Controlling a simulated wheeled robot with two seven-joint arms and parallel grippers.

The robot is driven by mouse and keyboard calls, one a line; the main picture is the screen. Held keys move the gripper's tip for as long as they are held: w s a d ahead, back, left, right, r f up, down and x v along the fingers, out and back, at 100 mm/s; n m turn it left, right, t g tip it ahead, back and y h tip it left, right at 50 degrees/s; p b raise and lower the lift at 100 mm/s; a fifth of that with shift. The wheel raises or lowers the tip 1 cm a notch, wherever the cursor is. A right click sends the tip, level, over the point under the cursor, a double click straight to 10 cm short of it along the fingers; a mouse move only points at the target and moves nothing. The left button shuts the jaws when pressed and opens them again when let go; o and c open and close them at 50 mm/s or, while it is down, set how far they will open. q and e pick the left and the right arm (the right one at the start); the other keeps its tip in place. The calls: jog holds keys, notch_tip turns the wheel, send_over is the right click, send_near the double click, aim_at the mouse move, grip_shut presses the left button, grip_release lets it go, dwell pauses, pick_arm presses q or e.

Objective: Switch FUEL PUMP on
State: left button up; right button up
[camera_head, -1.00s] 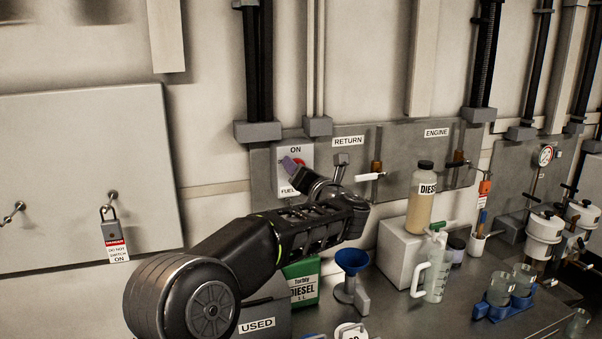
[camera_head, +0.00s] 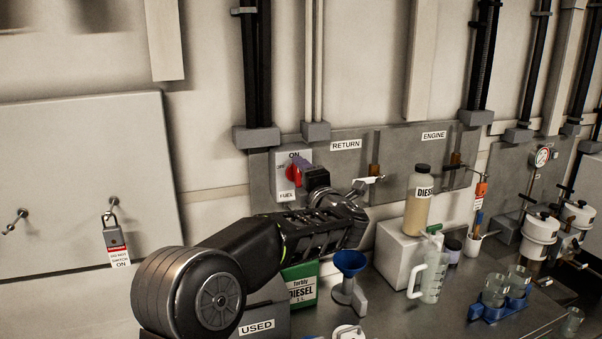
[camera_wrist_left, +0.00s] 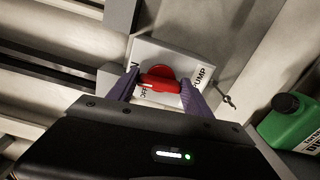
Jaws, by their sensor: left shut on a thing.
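The FUEL PUMP switch is a white plate (camera_head: 281,184) on the grey wall panel, with ON at its top and OFF at its left. Its red knob (camera_head: 292,174) shows left of my gripper; its exact angle is hard to read. My left gripper (camera_head: 300,168) reaches the plate from the lower right, shut on the red knob. In the left wrist view the red knob (camera_wrist_left: 160,80) sits between the two purple fingers of my left gripper (camera_wrist_left: 159,92). Part of the plate's lettering is hidden. My right gripper is not in view.
A padlock (camera_head: 114,240) with a tag reading DO NOT SWITCH ON hangs on the cabinet at left. Below my arm stand a green diesel can (camera_head: 301,285) and a blue funnel (camera_head: 350,262). A diesel bottle (camera_head: 419,202) stands on a white block. The RETURN valve is close right of my gripper.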

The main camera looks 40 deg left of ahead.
pick_arm(q)
jog(key=shift+m, duration=0.6)
jog(key=o, duration=1.4)
jog(key=shift+c, duration=0.2)
jog(key=b+v, duration=0.2)
jog(key=v, duration=0.5)
jog(key=shift+s+d, duration=0.2)
jog(key=shift+d, duration=0.2)
